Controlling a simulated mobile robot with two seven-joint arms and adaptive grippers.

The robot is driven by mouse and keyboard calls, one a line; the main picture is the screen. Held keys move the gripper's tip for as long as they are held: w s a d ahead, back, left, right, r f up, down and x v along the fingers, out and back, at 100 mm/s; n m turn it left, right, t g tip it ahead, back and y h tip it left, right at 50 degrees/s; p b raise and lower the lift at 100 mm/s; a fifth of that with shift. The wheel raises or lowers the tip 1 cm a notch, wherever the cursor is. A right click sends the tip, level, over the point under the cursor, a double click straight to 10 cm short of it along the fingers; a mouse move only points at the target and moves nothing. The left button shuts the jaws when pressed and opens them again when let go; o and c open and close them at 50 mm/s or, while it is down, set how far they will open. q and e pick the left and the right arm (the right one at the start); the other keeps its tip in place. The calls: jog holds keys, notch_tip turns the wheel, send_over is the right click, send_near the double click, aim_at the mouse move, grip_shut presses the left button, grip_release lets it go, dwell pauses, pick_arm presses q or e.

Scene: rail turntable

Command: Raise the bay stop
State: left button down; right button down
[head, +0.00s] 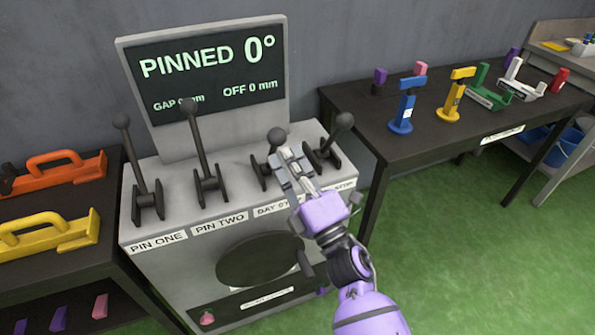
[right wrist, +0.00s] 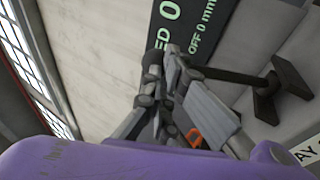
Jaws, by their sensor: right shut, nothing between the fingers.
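The bay stop lever (head: 276,136) is the third from the left on a grey console, a dark round-knobbed handle standing much lower than the two at left. Its label (head: 272,209) is partly hidden by my right gripper. My right gripper (head: 286,160) is shut and empty, just right of this lever and overlapping its bracket. In the right wrist view, the fingertips (right wrist: 170,62) cover the end of a dark lever (right wrist: 225,75) whose bracket is above a label ending in AY. I cannot tell whether they touch. My left gripper is out of view.
The pin one lever (head: 146,175) and pin two lever (head: 200,150) stand tall at left. A fourth lever (head: 335,135) leans close to my gripper's right. The screen (head: 207,68) reads PINNED 0°. Dark tables (head: 430,135) flank the console.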

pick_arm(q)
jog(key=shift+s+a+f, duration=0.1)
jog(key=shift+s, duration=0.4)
